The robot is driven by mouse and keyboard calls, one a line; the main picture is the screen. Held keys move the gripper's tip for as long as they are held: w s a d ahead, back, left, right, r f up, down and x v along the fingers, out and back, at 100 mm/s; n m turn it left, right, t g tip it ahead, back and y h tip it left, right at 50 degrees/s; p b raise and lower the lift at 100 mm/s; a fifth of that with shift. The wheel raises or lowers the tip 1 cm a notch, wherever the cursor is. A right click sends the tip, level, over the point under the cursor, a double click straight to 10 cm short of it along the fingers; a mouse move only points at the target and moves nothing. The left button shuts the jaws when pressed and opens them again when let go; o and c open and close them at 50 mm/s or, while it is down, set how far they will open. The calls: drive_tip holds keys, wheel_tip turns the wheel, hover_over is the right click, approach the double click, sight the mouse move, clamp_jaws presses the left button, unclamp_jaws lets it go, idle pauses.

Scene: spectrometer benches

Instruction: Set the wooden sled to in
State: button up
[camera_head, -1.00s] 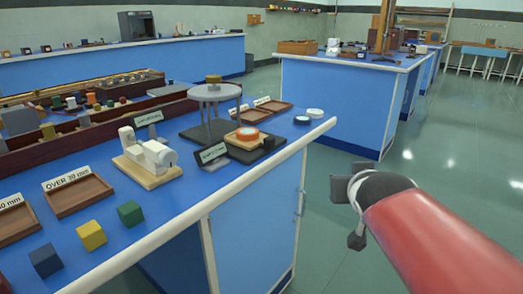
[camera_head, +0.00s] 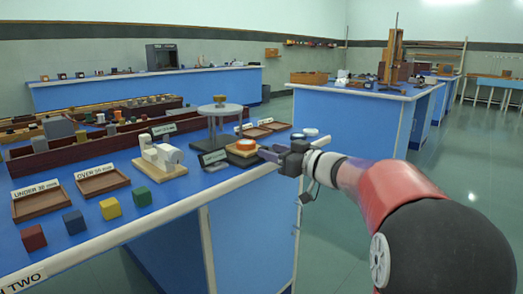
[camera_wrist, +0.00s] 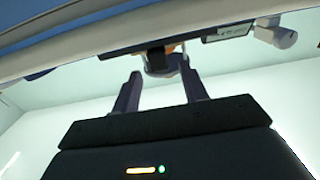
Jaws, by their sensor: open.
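The wooden sled (camera_head: 236,158) is a small light-wood piece on a dark base near the right end of the near bench. An orange round piece (camera_head: 243,146) sits on it. My gripper (camera_head: 266,154) is just right of the sled at the bench edge, fingers pointing left toward it. In the wrist view the two fingers (camera_wrist: 162,92) are spread apart with nothing clearly held. A grey rounded part (camera_wrist: 165,62) and a bit of orange show beyond the fingertips. I cannot tell whether the fingers touch the sled; the gripper hides part of its right side.
A black sign (camera_head: 213,157) stands left of the sled. A grey round stand (camera_head: 220,110) rises behind it. A white instrument on a wooden board (camera_head: 160,170) is further left. Trays (camera_head: 103,181) and coloured cubes line the front. The aisle floor on the right is free.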

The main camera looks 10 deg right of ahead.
sight(263, 147)
drive_tip(key=shift+x, duration=1.95)
clamp_jaws()
